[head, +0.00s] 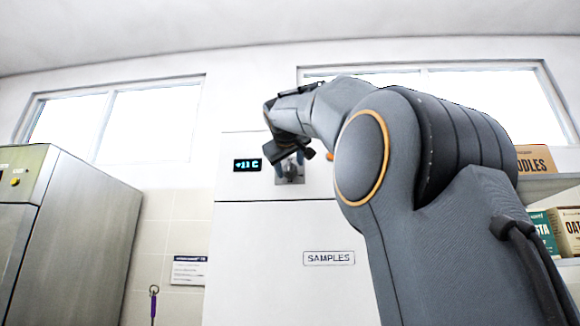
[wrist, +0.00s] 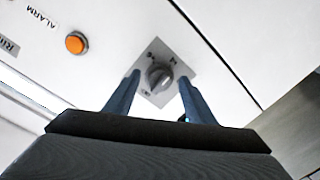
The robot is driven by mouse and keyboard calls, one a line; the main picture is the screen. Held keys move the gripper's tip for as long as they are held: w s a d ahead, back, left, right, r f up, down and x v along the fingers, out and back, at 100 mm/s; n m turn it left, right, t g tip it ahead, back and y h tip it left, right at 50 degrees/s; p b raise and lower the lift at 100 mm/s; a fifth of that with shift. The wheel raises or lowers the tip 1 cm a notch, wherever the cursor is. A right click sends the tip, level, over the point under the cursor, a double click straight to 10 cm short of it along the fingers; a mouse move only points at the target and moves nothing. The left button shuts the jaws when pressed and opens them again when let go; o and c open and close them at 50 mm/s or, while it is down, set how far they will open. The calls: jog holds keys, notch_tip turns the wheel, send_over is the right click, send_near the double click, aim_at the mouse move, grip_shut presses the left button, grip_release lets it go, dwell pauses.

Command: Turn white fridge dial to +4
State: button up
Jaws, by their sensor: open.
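The white fridge (head: 290,235) stands straight ahead, with a small display (head: 247,165) that seems to read +11 C. Right of the display is the grey dial (head: 290,173) on a square metal plate. In the wrist view the dial (wrist: 159,77) is a round grey knob with a raised grip, and the small marks around it are too blurred to read. My gripper (wrist: 160,80) is open, with one blue finger on each side of the dial. I cannot tell whether the fingers touch it. In the head view my gripper (head: 289,167) partly covers the dial's surroundings.
An orange button (wrist: 76,43) sits on the panel near an ALARM label (wrist: 41,17). A SAMPLES label (head: 329,258) is on the fridge door below. A steel cabinet (head: 80,240) stands at left. A shelf (head: 545,186) with boxes is at right.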

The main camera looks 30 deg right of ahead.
jog(key=b+v, duration=0.1)
jog(key=v, duration=0.6)
jog(key=shift+s, duration=0.35)
jog(key=shift+a, duration=0.15)
jog(key=w+a+f+n+g+y+p, duration=0.1)
jog(key=w+a+f+g+y+p, duration=0.15)
jog(key=f, duration=1.15)
jog(key=w+a+f+g+y+p, duration=0.1)
jog(key=a+f+g+y, duration=0.15)
jog(key=f, duration=1.15)
jog(key=w+a+f+n+g+y+p, duration=0.1)
jog(key=w+a+f+g+p, duration=0.15)
jog(key=f, duration=1.15)
jog(key=s+a+f+m+g+y+p, duration=0.1)
jog(key=s+a+f+g, duration=0.15)
jog(key=s+f, duration=0.55)
jog(key=s+a+f+g+y+p, duration=0.1)
jog(key=s+a+f, duration=0.3)
jog(key=f, duration=0.7)
jog(key=s+a+f+g+p, duration=0.1)
jog(key=s+f, duration=0.5)
jog(key=s, duration=0.3)
jog(key=s+a+f+m+g+y+p, duration=0.1)
jog(key=s+f+g, duration=0.1)
jog(key=s+f, duration=0.4)
jog(key=s, duration=0.4)
jog(key=shift+s+g+p, duration=0.3)
jog(key=shift+s+p, duration=0.05)
jog(key=shift+p, duration=0.05)
